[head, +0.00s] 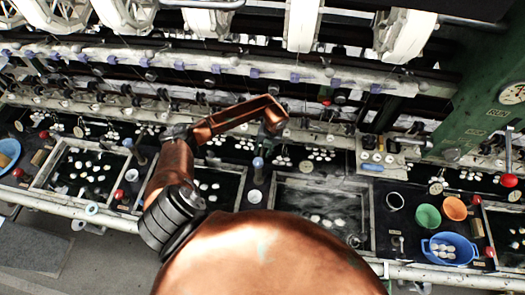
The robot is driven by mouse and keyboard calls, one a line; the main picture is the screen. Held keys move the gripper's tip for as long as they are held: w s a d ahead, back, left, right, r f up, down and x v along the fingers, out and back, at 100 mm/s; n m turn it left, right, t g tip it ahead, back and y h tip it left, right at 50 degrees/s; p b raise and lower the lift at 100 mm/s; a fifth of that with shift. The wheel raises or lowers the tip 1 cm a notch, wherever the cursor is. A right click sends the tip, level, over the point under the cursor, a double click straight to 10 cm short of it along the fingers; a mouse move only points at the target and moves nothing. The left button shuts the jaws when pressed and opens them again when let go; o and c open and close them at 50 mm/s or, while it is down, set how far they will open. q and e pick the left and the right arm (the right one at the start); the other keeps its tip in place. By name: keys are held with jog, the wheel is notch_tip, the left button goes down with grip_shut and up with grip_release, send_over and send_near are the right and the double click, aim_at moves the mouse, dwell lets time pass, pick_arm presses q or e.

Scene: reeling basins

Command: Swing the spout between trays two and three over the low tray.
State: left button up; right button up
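A row of dark basin trays runs along the bench. The second tray (240,190) is partly covered by my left arm. The third tray (372,218) is right of it, with murky water and several pale cocoons. A slim post with a blue top (258,163), likely the spout, stands between these two trays; which way it points is too small to tell. Which tray is low is not clear. My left gripper (275,119), copper coloured, hangs above the back of the bench, up and right of that post, apart from it in the picture. Its fingers are seen edge-on. My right gripper is out of view.
A first tray (38,182) lies at left. A blue basin (450,250), a green bowl (428,216) and an orange bowl (455,208) stand at right. A rail with small fittings (340,82) crosses behind the bench. A green machine frame (480,100) rises at right.

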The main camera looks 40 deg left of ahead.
pick_arm(q)
jog(key=shift+c, duration=0.4)
grip_shut()
